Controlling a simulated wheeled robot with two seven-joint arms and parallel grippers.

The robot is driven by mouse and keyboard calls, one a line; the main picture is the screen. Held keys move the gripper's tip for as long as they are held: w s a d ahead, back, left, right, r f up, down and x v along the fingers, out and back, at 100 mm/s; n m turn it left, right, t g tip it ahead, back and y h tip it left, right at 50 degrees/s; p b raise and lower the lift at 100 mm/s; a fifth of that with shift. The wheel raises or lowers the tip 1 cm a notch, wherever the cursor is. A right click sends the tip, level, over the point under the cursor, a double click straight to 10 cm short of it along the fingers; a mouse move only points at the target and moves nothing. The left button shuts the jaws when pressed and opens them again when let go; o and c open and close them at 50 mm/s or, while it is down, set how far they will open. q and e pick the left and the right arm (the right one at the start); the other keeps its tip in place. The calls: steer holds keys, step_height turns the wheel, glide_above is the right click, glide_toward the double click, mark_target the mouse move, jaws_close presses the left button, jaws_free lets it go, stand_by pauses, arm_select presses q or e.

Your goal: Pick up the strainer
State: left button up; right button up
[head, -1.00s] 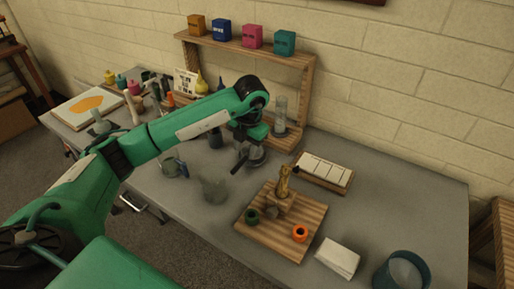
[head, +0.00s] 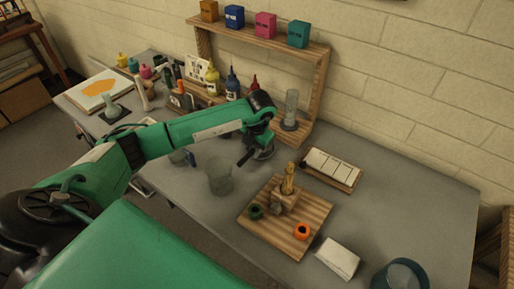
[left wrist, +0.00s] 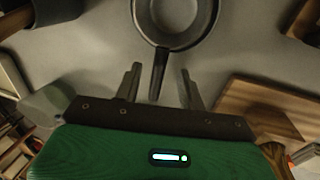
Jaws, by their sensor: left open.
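The strainer (head: 264,153) is a round grey metal bowl with a straight dark handle. It lies on the grey table at the foot of the wooden shelf, partly hidden by my arm in the head view. In the left wrist view the strainer (left wrist: 176,38) is at the top, its handle pointing down towards my gripper. My left gripper (left wrist: 160,72) is open, with one finger on each side of the handle and a visible gap to both. In the head view my left gripper (head: 258,137) is just above the strainer. My right gripper is not in view.
A wooden board (head: 315,212) with an orange ring and a dark green ring is to the right. A clear beaker (head: 220,180) stands in front. A tall glass cylinder (head: 291,108) and the wooden shelf (head: 318,85) are behind.

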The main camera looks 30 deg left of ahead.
mark_target(249, 154)
arm_select(q)
steer(key=f, duration=0.1)
steer(key=f+p, duration=0.1)
steer(key=f, duration=0.1)
steer(key=shift+s+a+f, duration=0.15)
steer(key=shift+a+f, duration=0.05)
steer(key=shift+a, duration=0.2)
steer(key=shift+f, duration=0.35)
steer(key=shift+c, duration=0.6)
jaws_close()
steer(key=shift+r, duration=0.1)
